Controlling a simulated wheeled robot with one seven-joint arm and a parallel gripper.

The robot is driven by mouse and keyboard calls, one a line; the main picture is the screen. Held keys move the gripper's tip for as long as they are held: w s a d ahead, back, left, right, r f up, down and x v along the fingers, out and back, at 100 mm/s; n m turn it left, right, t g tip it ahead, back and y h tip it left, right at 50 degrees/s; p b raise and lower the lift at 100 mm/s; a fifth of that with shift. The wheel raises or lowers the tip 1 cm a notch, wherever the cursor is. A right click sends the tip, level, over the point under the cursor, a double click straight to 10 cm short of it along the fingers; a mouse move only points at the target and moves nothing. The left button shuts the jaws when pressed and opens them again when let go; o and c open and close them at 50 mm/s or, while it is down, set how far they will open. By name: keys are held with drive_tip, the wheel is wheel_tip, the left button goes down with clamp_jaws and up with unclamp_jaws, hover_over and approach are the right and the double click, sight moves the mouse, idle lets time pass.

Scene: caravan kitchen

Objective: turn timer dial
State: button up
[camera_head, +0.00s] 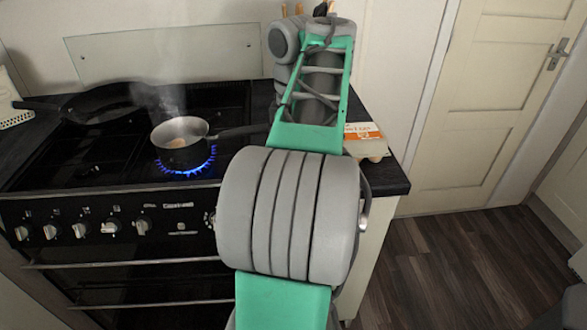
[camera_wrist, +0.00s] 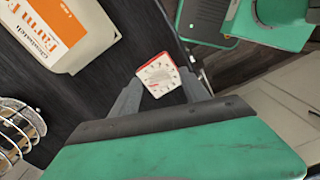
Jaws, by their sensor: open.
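The timer (camera_wrist: 158,73) is a small square with a red edge and a white, marked face, seen in the wrist view on the dark worktop. My gripper (camera_wrist: 160,79) is open, with one grey finger on each side of the timer in that view. I cannot tell whether either finger touches it. In the head view my arm covers the timer and the gripper.
An egg carton (camera_wrist: 62,30) lies close by, also seen in the head view (camera_head: 366,140). A wire basket (camera_wrist: 18,130) is at left. A steaming saucepan (camera_head: 180,140) sits over a lit blue flame on the hob (camera_head: 70,170). The worktop's right edge is near.

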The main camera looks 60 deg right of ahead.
drive_tip(key=shift+f, duration=0.15)
drive_tip(key=shift+c, duration=0.4)
clamp_jaws()
